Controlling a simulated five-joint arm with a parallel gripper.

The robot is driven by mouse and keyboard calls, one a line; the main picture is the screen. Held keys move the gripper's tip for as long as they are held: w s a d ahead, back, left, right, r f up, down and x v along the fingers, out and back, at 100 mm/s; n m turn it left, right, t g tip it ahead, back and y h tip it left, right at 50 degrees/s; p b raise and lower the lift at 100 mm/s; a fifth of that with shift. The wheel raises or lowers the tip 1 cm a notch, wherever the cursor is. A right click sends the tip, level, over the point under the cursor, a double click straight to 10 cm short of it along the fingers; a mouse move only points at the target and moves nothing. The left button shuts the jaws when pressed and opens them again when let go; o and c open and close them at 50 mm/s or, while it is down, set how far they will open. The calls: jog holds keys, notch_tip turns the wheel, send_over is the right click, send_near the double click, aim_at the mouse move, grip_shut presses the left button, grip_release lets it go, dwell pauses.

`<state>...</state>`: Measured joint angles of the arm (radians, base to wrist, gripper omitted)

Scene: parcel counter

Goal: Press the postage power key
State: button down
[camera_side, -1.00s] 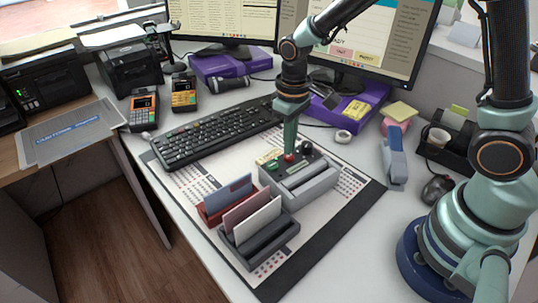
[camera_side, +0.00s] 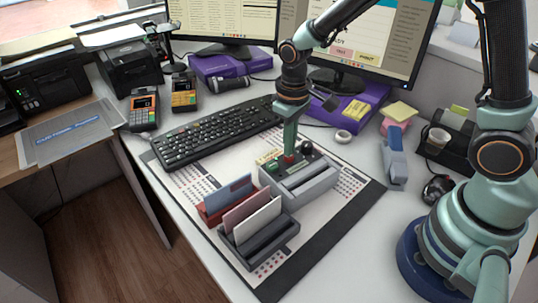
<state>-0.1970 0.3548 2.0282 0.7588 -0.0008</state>
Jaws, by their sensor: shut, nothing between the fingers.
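The grey postage machine (camera_side: 312,187) sits on the desk mat near the middle of the side view. On its sloped top are a red key (camera_side: 289,159), a green key (camera_side: 271,167), a dark round knob (camera_side: 306,147) and a pale label. My gripper (camera_side: 289,152) is shut and empty, pointing straight down with its tips at the red key. The tips seem to touch the key, but I cannot tell whether it is pressed in. The fingers partly cover the key.
A black keyboard (camera_side: 217,132) lies behind and left of the machine. A letter rack (camera_side: 262,242) with several envelopes stands in front. A stapler (camera_side: 394,157) and a mouse (camera_side: 437,188) are at the right. The mat's front right area (camera_side: 330,232) is clear.

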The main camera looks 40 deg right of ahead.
jog(key=shift+f, duration=0.45)
jog(key=shift+r, duration=0.1)
dwell(0.4)
jog(key=shift+r, duration=0.65)
jog(key=shift+w+r, duration=0.1)
jog(key=shift+r, duration=1.85)
dwell(0.9)
jog(key=shift+r, duration=1.95)
dwell(1.0)
